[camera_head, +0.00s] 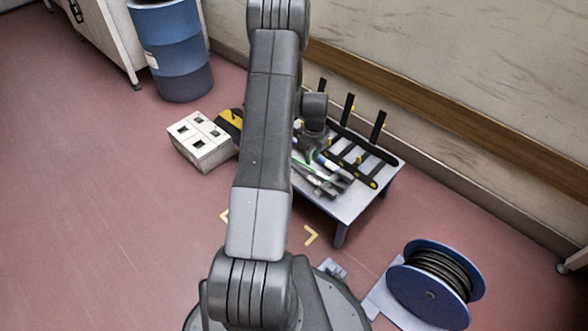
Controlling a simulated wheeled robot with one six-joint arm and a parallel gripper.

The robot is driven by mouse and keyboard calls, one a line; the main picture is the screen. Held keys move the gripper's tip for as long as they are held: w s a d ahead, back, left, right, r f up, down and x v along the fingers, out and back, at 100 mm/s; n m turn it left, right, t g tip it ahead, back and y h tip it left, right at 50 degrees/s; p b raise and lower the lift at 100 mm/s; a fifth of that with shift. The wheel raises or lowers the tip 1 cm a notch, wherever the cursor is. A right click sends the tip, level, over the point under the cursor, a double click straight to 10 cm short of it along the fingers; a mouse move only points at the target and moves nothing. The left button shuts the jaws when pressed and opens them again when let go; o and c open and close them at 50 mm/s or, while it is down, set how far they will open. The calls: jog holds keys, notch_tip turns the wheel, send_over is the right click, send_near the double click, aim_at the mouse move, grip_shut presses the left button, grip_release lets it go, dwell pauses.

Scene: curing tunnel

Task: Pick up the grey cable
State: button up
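A low pale table (345,205) stands against the wall, right of my arm. Grey elongated pieces (318,184) lie on its left front part; the grey cable may be among them, but they are too small and too covered to tell. My gripper (316,157) is over the table's left part, close above or among these pieces. Its fingers are small and partly hidden, so I cannot tell whether they are open or hold anything. My arm hides the table's left edge.
A rack with black uprights (350,108) stands on the table's back part. A white box with square openings (201,141) and a blue drum (172,50) are at left. A blue reel (405,293) with dark cable is at lower right. The left floor is clear.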

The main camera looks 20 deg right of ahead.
jog(key=b, duration=0.1)
send_over(309, 177)
jog(key=f, duration=0.5)
jog(key=shift+d+f, duration=0.3)
jog(key=f+b, duration=0.1)
jog(key=f, duration=0.1)
jog(key=f+b, duration=0.2)
jog(key=f, duration=0.1)
jog(key=shift+w+a, duration=0.1)
jog(key=shift+a, duration=0.1)
jog(key=shift+c, duration=0.2)
grip_shut()
